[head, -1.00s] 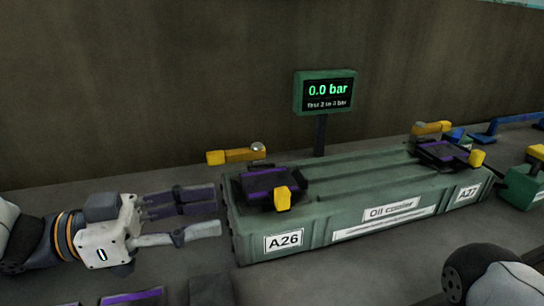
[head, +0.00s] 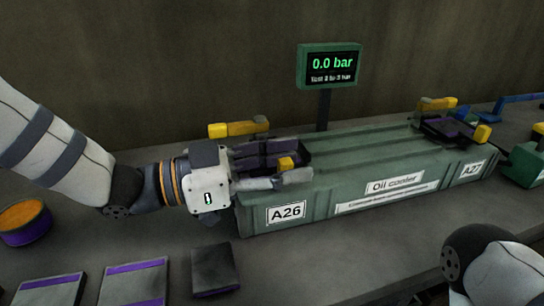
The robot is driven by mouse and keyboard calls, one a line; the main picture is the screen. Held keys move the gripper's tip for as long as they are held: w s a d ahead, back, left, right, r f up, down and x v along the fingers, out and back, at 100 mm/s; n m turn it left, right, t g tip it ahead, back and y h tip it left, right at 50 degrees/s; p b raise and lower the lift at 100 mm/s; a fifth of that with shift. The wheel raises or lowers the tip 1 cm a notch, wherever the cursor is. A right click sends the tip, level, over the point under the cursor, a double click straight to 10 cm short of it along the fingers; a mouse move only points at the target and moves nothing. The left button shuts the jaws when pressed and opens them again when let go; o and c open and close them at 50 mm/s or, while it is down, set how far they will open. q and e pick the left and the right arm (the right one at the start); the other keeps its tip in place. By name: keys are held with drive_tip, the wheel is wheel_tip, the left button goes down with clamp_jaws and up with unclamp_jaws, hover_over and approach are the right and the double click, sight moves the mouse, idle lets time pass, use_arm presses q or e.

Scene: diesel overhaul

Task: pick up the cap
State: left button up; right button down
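A dark cap with a purple stripe (head: 301,158) sits on the left end of the green oil cooler (head: 400,170), above the A26 label. A yellow part (head: 286,163) shows at its front. My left gripper (head: 275,168) reaches over it from the left, with fingers above and below the yellow part in the picture. The fingers hide most of the cap, and contact is not clear. They look spread apart. A similar dark and purple cap (head: 447,131) sits at the A27 end. My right gripper is out of view.
A yellow-handled part (head: 238,128) is behind my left gripper. A gauge (head: 329,66) reading 0.0 bar stands behind the cooler. Dark and purple plates (head: 133,282) and an orange-topped round container (head: 24,220) lie at the front left. Blue and green parts are at right.

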use_arm(q)
clamp_jaws()
drive_tip(key=shift+r, duration=0.1)
